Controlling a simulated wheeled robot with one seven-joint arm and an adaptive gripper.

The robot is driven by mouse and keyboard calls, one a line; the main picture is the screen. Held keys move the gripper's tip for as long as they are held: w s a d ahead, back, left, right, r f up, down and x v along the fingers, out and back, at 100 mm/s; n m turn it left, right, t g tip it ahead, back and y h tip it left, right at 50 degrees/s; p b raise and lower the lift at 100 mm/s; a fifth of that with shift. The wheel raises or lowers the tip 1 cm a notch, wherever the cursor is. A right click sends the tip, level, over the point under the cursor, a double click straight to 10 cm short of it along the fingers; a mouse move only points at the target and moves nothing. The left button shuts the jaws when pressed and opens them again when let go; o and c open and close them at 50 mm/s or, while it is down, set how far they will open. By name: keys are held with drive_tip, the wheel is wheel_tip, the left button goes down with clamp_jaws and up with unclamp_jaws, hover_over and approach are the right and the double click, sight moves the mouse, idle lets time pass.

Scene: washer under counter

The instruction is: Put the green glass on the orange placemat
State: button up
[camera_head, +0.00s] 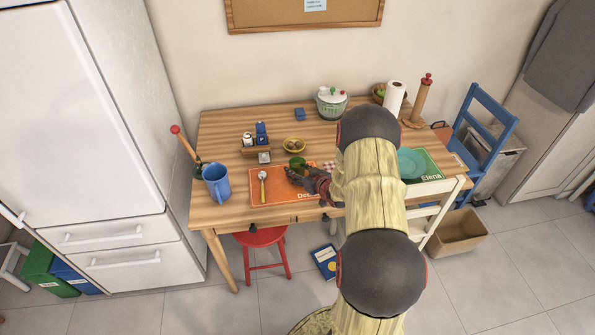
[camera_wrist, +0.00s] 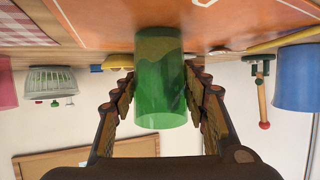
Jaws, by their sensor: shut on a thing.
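The green glass (camera_head: 298,162) is in my gripper (camera_head: 303,175), over the far right part of the orange placemat (camera_head: 284,192). In the wrist view, which is upside down, the green glass (camera_wrist: 160,85) stands between the two fingers of my gripper (camera_wrist: 160,90), which are shut on it. Its base shows against the orange placemat (camera_wrist: 215,22). I cannot tell whether the base touches the mat. The glass looks upright and empty. My arm hides part of the table to the right of the mat.
A spoon (camera_head: 263,188) lies on the placemat's left part. A blue mug (camera_head: 217,183) stands left of the mat. A green placemat (camera_head: 432,168) with a teal plate lies at the right.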

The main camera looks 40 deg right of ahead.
drive_tip(key=o, duration=1.3)
drive_tip(key=shift+s+r, duration=0.1)
drive_tip(key=shift+r, duration=0.1)
drive_tip(key=p+v, duration=0.3)
drive_tip(key=v, duration=0.9)
drive_tip(key=w+a+r+g+h, duration=0.15)
drive_tip(key=a+r, duration=0.35)
drive_tip(key=r, duration=0.5)
drive_tip(key=w+a+r+g+h, duration=0.15)
drive_tip(key=a+r, duration=0.25)
drive_tip(key=r, duration=0.5)
drive_tip(key=s+a+r+g+y, duration=0.1)
drive_tip(key=s+a+r, duration=0.3)
drive_tip(key=a, duration=0.3)
drive_tip(key=s+a+r+g+y, duration=0.1)
drive_tip(key=s+a+r, duration=0.3)
drive_tip(key=a, duration=0.3)
drive_tip(key=s+a+g+y, duration=0.1)
drive_tip(key=s+a, duration=0.3)
drive_tip(key=s+a+r+n+y, duration=0.1)
drive_tip(key=s+a, duration=0.3)
drive_tip(key=s, duration=0.1)
drive_tip(key=s+a+r+g+y, duration=0.1)
drive_tip(key=s+a, duration=0.3)
drive_tip(key=s, duration=0.1)
drive_tip(key=shift+s+a+n+g, duration=0.15)
drive_tip(key=shift+s+n+g, duration=0.15)
drive_tip(key=shift+n, duration=0.1)
